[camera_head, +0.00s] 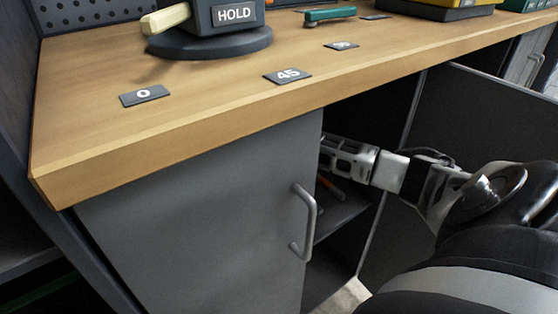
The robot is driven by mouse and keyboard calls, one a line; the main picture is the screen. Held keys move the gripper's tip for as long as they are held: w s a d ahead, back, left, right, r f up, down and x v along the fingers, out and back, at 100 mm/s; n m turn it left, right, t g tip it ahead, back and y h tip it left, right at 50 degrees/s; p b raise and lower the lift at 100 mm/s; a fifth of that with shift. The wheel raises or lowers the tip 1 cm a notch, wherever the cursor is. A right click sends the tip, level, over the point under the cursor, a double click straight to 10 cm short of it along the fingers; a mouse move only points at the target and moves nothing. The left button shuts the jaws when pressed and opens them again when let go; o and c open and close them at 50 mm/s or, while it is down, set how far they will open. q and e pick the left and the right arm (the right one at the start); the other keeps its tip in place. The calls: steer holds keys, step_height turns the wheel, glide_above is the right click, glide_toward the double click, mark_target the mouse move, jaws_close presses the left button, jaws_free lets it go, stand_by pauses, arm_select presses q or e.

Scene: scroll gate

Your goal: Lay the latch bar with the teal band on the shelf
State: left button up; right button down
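My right arm comes in from the right and reaches into the open right side of the cabinet under the bench. My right gripper (330,153) is partly hidden behind the edge of the closed left door (215,215). Its fingertips do not show, so I cannot tell whether it holds anything. A dark shelf (340,216) shows inside the cabinet, below the gripper. A small orange-red thing (331,188) is there, mostly hidden. A teal-handled piece (330,14) lies on the bench top; I cannot tell whether it is the latch bar. My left gripper is not in view.
The wooden bench top (200,95) overhangs the cabinet. It carries a dark HOLD fixture (235,15) with a pale bar (165,18), and plates marked 0 (144,95) and 45 (288,76). A handle (305,222) sticks out from the left door. The right door (480,110) stands open.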

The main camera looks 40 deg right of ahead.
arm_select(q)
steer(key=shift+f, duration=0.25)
arm_select(e)
steer(key=shift+f, duration=0.3)
steer(key=c, duration=1.3)
jaws_free()
step_height(320, 180, up, 5)
steer(key=shift+r+p, duration=0.1)
steer(key=shift+p, duration=0.8)
arm_select(q)
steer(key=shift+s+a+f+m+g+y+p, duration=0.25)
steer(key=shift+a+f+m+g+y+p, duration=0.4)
steer(key=shift+p, duration=0.3)
arm_select(e)
step_height(320, 180, up, 7)
steer(key=shift+f, duration=0.1)
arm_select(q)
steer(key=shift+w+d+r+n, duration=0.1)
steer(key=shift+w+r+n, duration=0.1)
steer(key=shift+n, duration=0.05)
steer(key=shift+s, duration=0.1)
